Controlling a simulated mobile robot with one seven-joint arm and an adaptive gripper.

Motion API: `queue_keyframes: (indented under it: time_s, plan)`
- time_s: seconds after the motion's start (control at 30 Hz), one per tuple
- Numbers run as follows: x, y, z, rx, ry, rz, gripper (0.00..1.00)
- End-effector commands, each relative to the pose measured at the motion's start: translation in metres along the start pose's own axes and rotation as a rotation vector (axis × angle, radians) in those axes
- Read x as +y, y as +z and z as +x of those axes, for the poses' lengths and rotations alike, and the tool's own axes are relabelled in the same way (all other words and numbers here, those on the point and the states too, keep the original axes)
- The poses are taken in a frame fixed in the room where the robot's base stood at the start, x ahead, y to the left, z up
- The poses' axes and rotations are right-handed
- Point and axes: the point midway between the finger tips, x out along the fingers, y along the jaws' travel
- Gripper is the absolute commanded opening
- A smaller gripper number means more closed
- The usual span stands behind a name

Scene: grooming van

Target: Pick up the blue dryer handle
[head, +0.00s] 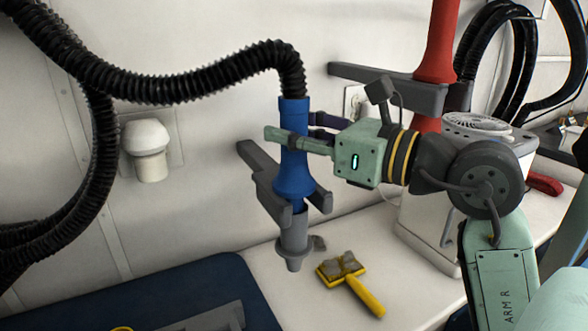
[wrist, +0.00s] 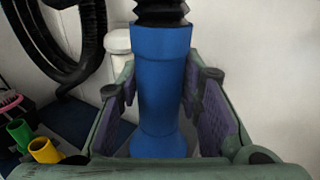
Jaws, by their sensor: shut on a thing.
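The blue dryer handle (head: 292,170) hangs upright, with a black ribbed hose joined to its top and a grey nozzle (head: 293,240) at its lower end. Its flared lower part is at the grey forked holder (head: 262,178) on the wall. I cannot tell whether it still rests on the prongs. My gripper (head: 292,140) reaches in from the right and is shut on the handle's upper barrel. In the wrist view the blue handle (wrist: 160,90) stands between the two finger pads.
A red dryer handle (head: 438,45) sits in another grey holder (head: 385,80) at the right. A yellow brush (head: 350,280) lies on the white counter below. A white box-like appliance (head: 440,200) stands right, under my arm. The black hose (head: 180,85) loops across the left.

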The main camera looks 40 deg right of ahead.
Motion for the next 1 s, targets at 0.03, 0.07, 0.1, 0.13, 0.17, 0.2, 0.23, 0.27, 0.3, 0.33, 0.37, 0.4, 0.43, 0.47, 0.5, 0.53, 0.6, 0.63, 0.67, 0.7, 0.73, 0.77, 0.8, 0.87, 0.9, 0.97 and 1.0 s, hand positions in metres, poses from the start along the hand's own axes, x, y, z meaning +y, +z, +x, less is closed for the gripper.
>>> queue_keyframes:
  time_s: [0.03, 0.07, 0.1, 0.13, 0.17, 0.2, 0.23, 0.27, 0.3, 0.33, 0.37, 0.4, 0.43, 0.47, 0.5, 0.53, 0.6, 0.63, 0.67, 0.7, 0.73, 0.77, 0.8, 0.87, 0.9, 0.97, 1.0]
  plan:
    - [0.000, 0.000, 0.000, 0.000, 0.000, 0.000, 0.25]
    - [0.000, 0.000, 0.000, 0.000, 0.000, 0.000, 0.23]
    - [0.000, 0.000, 0.000, 0.000, 0.000, 0.000, 0.20]
    - [0.000, 0.000, 0.000, 0.000, 0.000, 0.000, 0.18]
    - [0.000, 0.000, 0.000, 0.000, 0.000, 0.000, 0.16]
    - [0.000, 0.000, 0.000, 0.000, 0.000, 0.000, 0.13]
    - [0.000, 0.000, 0.000, 0.000, 0.000, 0.000, 0.11]
    - [0.000, 0.000, 0.000, 0.000, 0.000, 0.000, 0.09]
    - [0.000, 0.000, 0.000, 0.000, 0.000, 0.000, 0.07]
    - [0.000, 0.000, 0.000, 0.000, 0.000, 0.000, 0.05]
    - [0.000, 0.000, 0.000, 0.000, 0.000, 0.000, 0.03]
    - [0.000, 0.000, 0.000, 0.000, 0.000, 0.000, 0.00]
    - [0.000, 0.001, 0.000, -0.003, -0.001, -0.001, 0.00]
    - [0.000, 0.001, 0.000, -0.003, -0.001, -0.001, 0.00]
    - [0.000, 0.001, 0.000, -0.003, -0.001, -0.001, 0.00]
    - [0.000, 0.001, 0.000, -0.003, -0.001, -0.001, 0.00]
    - [0.000, 0.001, 0.000, -0.003, -0.001, -0.001, 0.00]
    - [0.000, 0.001, 0.000, -0.002, -0.001, -0.001, 0.00]
    - [0.000, 0.002, 0.000, -0.002, -0.001, -0.001, 0.00]
    - [0.000, 0.003, 0.000, -0.002, 0.000, -0.001, 0.00]
    - [0.000, 0.004, 0.001, -0.002, 0.001, -0.001, 0.00]
    - [0.000, 0.006, 0.001, -0.002, 0.001, -0.001, 0.00]
    - [-0.001, 0.009, 0.002, -0.002, 0.003, -0.002, 0.00]
    - [-0.001, 0.014, 0.004, -0.002, 0.005, -0.002, 0.00]
    - [-0.001, 0.019, 0.006, -0.002, 0.008, -0.003, 0.00]
    - [-0.002, 0.028, 0.010, -0.003, 0.013, -0.002, 0.00]
    - [-0.003, 0.034, 0.013, -0.003, 0.016, -0.002, 0.00]
